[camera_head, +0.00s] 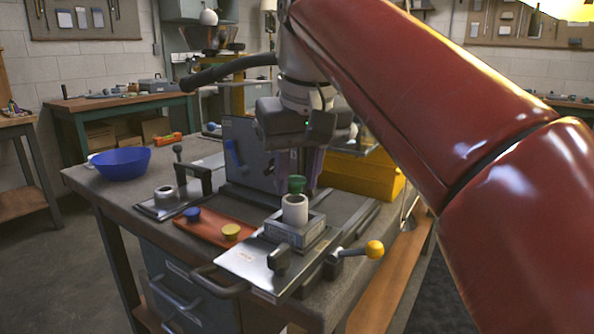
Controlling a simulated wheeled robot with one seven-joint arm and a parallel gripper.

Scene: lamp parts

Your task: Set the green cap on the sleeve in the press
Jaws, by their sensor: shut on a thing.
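The green cap (296,184) is at the fingertips of my gripper (298,172), which is shut on it. The cap is upright, directly over the mouth of the pale sleeve (295,210). I cannot tell from this view whether the cap touches the sleeve's rim. The sleeve stands upright in the grey block of the press (294,235), which has a metal plate in front and a lever with a yellow knob (374,249) at its right. The far side of the cap is hidden.
An orange tray (212,224) holds a blue cap (192,214) and a yellow cap (231,231). A second fixture (165,205) with a pale ring stands left of it. A blue bowl (121,163) is at the far left; a yellow bin (358,175) is behind on the right.

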